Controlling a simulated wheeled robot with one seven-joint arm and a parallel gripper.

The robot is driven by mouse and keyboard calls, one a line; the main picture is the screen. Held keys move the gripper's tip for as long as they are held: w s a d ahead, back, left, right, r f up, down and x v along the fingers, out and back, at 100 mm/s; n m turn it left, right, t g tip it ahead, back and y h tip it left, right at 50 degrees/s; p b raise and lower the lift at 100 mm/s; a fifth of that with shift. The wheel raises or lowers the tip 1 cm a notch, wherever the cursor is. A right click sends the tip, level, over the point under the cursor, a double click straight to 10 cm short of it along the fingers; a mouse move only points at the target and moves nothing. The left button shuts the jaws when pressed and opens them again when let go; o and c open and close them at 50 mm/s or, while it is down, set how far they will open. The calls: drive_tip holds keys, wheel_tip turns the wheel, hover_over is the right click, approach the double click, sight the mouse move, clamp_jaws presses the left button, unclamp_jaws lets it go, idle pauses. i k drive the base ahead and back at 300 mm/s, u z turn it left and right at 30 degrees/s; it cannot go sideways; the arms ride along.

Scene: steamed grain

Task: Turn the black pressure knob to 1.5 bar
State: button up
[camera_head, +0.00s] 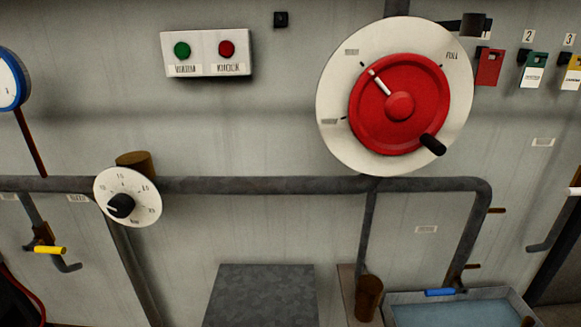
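The black pressure knob (121,205) sits on a round white dial (146,201) at the left of the head view, in front of a grey pipe. The dial has small printed numbers around its rim and a label near the bottom, too small to read surely. A pale mark on the knob seems to point to the lower left, away from the numbers along the top and right. My gripper is not in view, and nothing touches the knob.
A large red wheel (425,85) with a black handle stands on a white disc at the upper right. A button box (207,53) is on the wall. A yellow-handled valve (50,250) is below left of the dial. A grey block (260,295) stands low in the middle.

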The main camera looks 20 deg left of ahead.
sight(121, 205)
drive_tip(key=u, duration=2)
drive_tip(key=k, duration=0.5)
drive_tip(key=u, duration=0.4)
drive_tip(key=i, duration=0.6)
drive_tip(key=z, duration=0.05)
